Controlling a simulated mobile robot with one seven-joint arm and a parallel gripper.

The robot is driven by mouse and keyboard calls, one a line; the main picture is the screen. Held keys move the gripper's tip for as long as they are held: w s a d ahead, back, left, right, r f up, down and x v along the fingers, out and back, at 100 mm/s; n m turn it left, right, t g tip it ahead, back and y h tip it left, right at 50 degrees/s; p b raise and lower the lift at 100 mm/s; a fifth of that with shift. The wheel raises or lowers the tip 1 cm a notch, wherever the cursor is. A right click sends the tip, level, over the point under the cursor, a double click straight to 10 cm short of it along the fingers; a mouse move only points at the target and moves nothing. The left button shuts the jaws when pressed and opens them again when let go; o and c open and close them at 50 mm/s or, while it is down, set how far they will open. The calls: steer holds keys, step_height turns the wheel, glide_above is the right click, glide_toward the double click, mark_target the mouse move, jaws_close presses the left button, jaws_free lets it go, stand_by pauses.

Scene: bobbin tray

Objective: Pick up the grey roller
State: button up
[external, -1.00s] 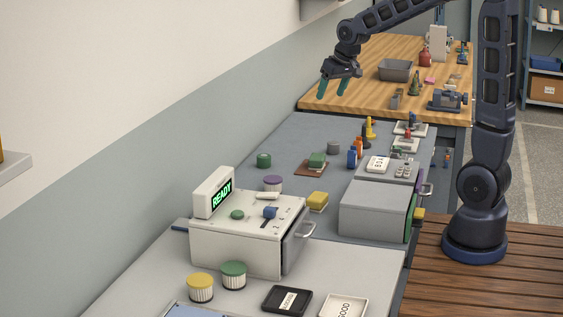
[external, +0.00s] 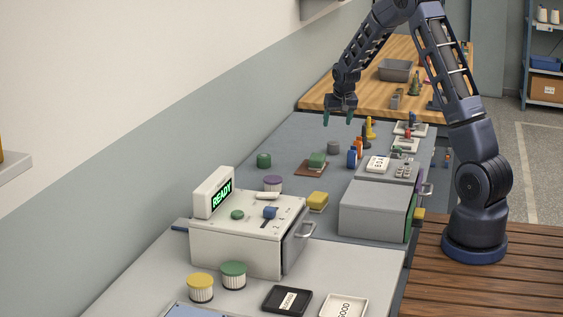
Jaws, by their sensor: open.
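The grey roller (external: 334,147) is a short grey cylinder standing on the dark grey bench (external: 222,153), between a green block and a blue piece. My gripper (external: 338,119) is open and empty, with teal fingertips pointing down. In the external view it appears just above the roller, apart from it. Its exact distance in depth is hard to tell.
A green block on a brown board (external: 311,169) lies just left of the roller. Blue (external: 352,159), orange (external: 359,145) and yellow (external: 370,129) upright pieces stand to its right. A green cylinder (external: 264,160) stands further left. A grey cabinet (external: 375,212) is nearer.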

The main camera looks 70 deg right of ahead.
mark_target(333, 142)
steer(key=x, duration=0.6)
steer(key=shift+d+f, duration=0.2)
steer(key=shift+a+x, duration=0.15)
steer(key=shift+x, duration=1.1)
steer(key=shift+a+x, duration=0.2)
steer(key=shift+x, duration=1.1)
steer(key=shift+f, duration=0.1)
steer(key=shift+c, duration=0.5)
steer(key=c, duration=1)
